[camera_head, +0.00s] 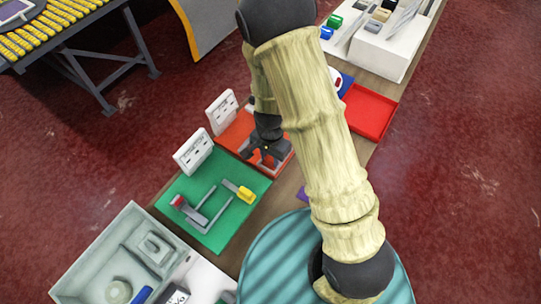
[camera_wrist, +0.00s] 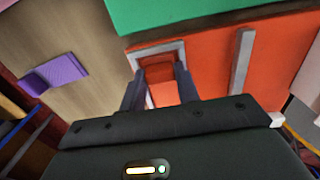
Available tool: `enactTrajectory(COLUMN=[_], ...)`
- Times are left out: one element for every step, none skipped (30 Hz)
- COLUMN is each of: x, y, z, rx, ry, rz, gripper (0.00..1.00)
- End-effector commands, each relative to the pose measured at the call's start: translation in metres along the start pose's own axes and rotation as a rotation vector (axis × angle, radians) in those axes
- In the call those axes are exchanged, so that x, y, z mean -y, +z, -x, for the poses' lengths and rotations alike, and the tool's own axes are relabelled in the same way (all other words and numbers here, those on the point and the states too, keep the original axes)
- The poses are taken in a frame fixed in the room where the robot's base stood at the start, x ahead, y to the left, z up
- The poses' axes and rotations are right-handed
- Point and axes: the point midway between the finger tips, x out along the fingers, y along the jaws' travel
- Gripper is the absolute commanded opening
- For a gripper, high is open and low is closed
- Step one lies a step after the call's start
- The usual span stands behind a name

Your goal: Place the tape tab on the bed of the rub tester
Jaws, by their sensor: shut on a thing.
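My gripper (camera_wrist: 160,85) is over the edge of an orange mat; in the head view it shows (camera_head: 265,157) beside the mat's grey parts. Its fingers are closed on a small orange-red piece (camera_wrist: 158,72), seemingly the tape tab, hard to tell from the mat's like colour. A grey frame (camera_wrist: 172,46) borders the spot around the fingertips, and a grey bar (camera_wrist: 242,58) lies to the right on the orange mat (camera_wrist: 285,50). I cannot tell whether the piece touches the surface. No label that names the rub tester is readable.
A green mat (camera_head: 233,222) with a grey device (camera_head: 197,215) and a yellow block (camera_head: 245,194) lies beside the orange one. White signs (camera_head: 193,151) stand behind the mats. A purple piece (camera_wrist: 58,73) lies on the wooden top. A red tray (camera_head: 370,110) is farther right.

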Motion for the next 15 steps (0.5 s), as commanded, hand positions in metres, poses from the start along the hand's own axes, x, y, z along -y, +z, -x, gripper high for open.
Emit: enactTrajectory(x=[0.0,0.0,0.0,0.0,0.0,0.0,0.0,0.0,-0.0001,-0.0001,-0.0001,0.0,0.0,0.0,0.0], y=[0.0,0.0,0.0,0.0,0.0,0.0,0.0,0.0,0.0,0.0,0.0,0.0,-0.0001,0.0,-0.0001], z=[-0.0011,-0.0007,-0.0007,-0.0006,-0.0006,-0.0006,-0.0006,-0.0006,-0.0006,-0.0006,-0.0005,-0.0001,0.0005,0.0016,0.0037], rx=[0.0,0.0,0.0,0.0,0.0,0.0,0.0,0.0,0.0,0.0,0.0,0.0,0.0,0.0,0.0], ry=[0.0,0.0,0.0,0.0,0.0,0.0,0.0,0.0,0.0,0.0,0.0,0.0,0.0,0.0,0.0], rz=[0.0,0.0,0.0,0.0,0.0,0.0,0.0,0.0,0.0,0.0,0.0,0.0,0.0,0.0,0.0], gripper=[0.36,0.42,0.49,0.54,0.54,0.54,0.54,0.54,0.54,0.54,0.54,0.54,0.54,0.54,0.54])
